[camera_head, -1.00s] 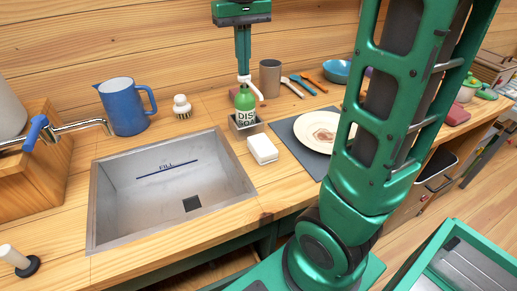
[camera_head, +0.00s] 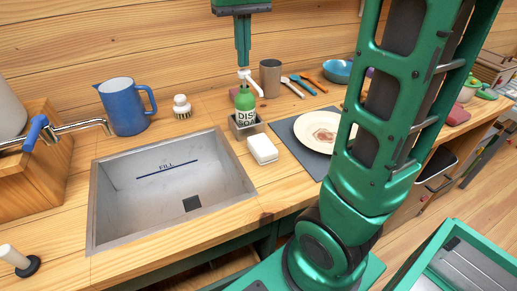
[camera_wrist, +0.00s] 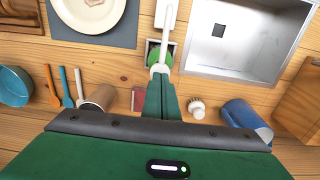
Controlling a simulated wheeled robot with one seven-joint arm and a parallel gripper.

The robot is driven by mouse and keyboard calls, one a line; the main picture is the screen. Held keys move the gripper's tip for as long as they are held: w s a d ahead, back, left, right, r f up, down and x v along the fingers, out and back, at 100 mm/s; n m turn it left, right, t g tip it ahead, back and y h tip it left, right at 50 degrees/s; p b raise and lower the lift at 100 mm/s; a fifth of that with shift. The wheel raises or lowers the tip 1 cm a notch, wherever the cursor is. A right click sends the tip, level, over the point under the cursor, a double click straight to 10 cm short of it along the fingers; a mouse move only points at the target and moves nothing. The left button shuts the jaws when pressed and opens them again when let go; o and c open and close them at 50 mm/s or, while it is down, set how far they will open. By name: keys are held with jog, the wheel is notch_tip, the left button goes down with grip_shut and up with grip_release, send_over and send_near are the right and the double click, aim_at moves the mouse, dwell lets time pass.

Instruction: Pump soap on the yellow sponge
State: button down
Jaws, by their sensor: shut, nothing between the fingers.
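The green soap dispenser (camera_head: 245,101) stands upright in a small grey holder (camera_head: 245,125) behind the sink's right corner. Its white pump head (camera_head: 247,76) has a spout that points toward the front right. A pale, nearly white block (camera_head: 262,149), seemingly the sponge, lies on the counter in front of the dispenser; it looks more white than yellow. It also shows in the wrist view (camera_wrist: 166,15), partly behind the spout. My gripper (camera_head: 243,66) is shut, points down and is directly above the pump head. I cannot tell whether the tips touch it. No soap is visible on the block.
The sink (camera_head: 172,185) is left of the block. A plate (camera_head: 318,130) on a dark mat lies to the right. A blue pitcher (camera_head: 124,107) and a brush (camera_head: 182,106) are to the left.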

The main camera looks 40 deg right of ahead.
jog(key=shift+r, duration=0.1)
notch_tip(320, 180, up, 6)
jog(key=shift+f, duration=0.1)
dwell(0.5)
dwell(0.4)
jog(key=s+d+f+m, duration=0.1)
jog(key=s+f, duration=0.6)
jog(key=s, duration=0.1)
jog(key=s+d+f+m, duration=0.1)
jog(key=s+f, duration=0.7)
jog(key=s+d+f+m, duration=0.1)
jog(key=s+f+m, duration=0.1)
jog(key=s+f, duration=0.5)
jog(key=shift+s+d+f, duration=0.15)
jog(key=shift+s+f, duration=0.05)
jog(key=shift+s, duration=0.35)
jog(key=shift+s+d+f, duration=0.1)
jog(key=shift+s+f, duration=0.1)
jog(key=shift+s, duration=0.3)
